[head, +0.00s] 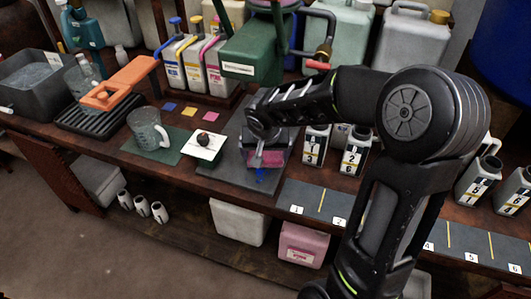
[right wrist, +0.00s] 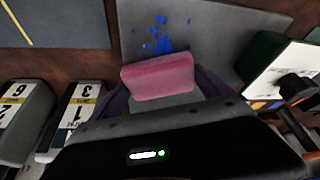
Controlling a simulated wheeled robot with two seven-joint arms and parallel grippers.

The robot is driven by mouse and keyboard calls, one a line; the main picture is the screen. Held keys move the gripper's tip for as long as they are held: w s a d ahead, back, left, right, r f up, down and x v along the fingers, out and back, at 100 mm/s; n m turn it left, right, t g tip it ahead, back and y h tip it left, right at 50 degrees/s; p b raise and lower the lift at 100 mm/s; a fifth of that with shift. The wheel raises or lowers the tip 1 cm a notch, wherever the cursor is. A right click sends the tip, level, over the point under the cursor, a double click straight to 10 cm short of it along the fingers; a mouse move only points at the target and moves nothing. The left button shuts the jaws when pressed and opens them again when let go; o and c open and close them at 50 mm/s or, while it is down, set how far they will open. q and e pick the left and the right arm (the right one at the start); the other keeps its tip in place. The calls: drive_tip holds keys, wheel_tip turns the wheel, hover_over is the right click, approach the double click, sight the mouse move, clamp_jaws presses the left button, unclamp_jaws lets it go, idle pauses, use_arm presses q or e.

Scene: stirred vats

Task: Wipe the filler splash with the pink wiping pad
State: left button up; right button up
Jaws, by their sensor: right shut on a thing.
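The pink wiping pad (head: 273,158) is held in my right gripper (head: 262,148), low over the dark grey mat (head: 233,165). The right wrist view shows the pad (right wrist: 158,76) between the two fingers, which are shut on its sides. The filler splash (head: 261,175) is a set of bright blue spots near the mat's front edge. In the right wrist view the splash (right wrist: 160,38) lies just beyond the pad, uncovered. I cannot tell whether the pad touches the mat. My left gripper is not in view.
A white card with a dark round knob (head: 204,141) and a glass mug (head: 148,130) stand left of the mat. Numbered bottles (head: 354,158) stand close on the right. A green vat (head: 252,55) is behind. Numbered spots run along the front edge.

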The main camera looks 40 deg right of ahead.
sight(256, 181)
drive_tip(key=shift+f+b, duration=0.4)
drive_tip(key=shift+s+a, duration=0.15)
drive_tip(key=shift+a, duration=0.05)
drive_tip(key=shift+s+a+b, duration=0.45)
drive_tip(key=shift+a+b, duration=0.2)
drive_tip(key=shift+b, duration=0.15)
drive_tip(key=shift+s+a+r+b, duration=0.15)
drive_tip(key=shift+s+a+b, duration=0.2)
drive_tip(key=shift+s+a, duration=0.35)
drive_tip(key=shift+w+a, duration=0.1)
drive_tip(key=shift+a, duration=0.05)
drive_tip(key=shift+s+a+f+b, duration=0.25)
drive_tip(key=shift+s+a+b, duration=0.3)
drive_tip(key=shift+a+b, duration=0.35)
drive_tip(key=shift+s+a+b, duration=0.35)
drive_tip(key=shift+s+a, duration=0.25)
drive_tip(key=shift+a, duration=0.1)
